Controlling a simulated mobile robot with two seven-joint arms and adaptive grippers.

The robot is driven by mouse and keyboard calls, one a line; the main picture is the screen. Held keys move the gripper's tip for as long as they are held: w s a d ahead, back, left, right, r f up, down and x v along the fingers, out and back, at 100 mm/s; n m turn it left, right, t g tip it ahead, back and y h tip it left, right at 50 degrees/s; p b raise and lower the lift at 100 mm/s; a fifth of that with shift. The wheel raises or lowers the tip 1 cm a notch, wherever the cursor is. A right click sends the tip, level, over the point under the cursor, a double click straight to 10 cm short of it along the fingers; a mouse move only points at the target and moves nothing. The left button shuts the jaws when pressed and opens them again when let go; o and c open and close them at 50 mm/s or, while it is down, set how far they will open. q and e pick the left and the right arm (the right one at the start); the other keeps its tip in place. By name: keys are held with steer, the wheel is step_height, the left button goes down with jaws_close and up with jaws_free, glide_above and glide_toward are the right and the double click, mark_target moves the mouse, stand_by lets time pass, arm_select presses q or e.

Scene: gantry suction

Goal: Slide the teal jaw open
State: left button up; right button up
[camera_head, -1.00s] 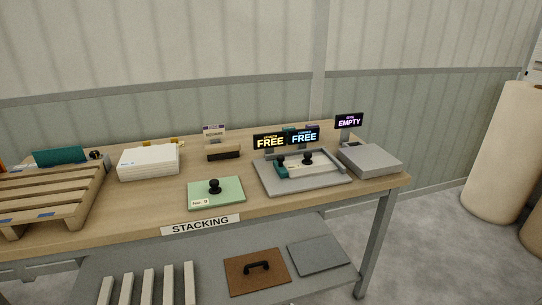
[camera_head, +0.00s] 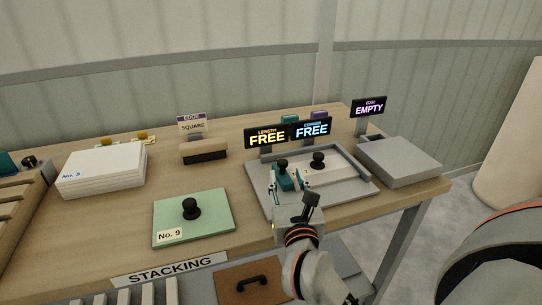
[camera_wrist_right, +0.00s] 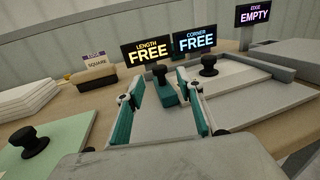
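The teal jaw (camera_head: 287,178) with a black knob sits at the left side of the grey tray fixture (camera_head: 353,196). In the right wrist view the teal jaw (camera_wrist_right: 165,94) shows just ahead, between the fingers. My right gripper (camera_head: 286,187) reaches in from the front, low over the fixture. In its wrist view the right gripper (camera_wrist_right: 160,84) is open, with teal-padded fingers apart on either side of the line to the jaw. Whether a finger touches the jaw cannot be told. My left gripper is not in view.
A second black knob (camera_head: 318,159) stands on a pale block right of the jaw. Signs reading FREE (camera_head: 266,136) stand behind. A grey box (camera_head: 400,160) lies right, a green plate (camera_head: 192,217) left, and a white stack (camera_head: 102,170) farther left.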

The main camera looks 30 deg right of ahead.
mark_target(283, 165)
steer(key=shift+w+d, duration=0.2)
steer(key=shift+w, duration=0.4)
steer(key=x, duration=0.6)
steer(key=shift+w+d, duration=0.15)
steer(key=shift+w, duration=0.1)
jaws_close()
steer(key=shift+w+a, duration=0.25)
steer(key=shift+a, duration=0.85)
steer(key=shift+w+a, duration=0.25)
steer(key=shift+a, duration=0.85)
steer(key=shift+w+a, duration=0.25)
steer(key=shift+a, duration=0.85)
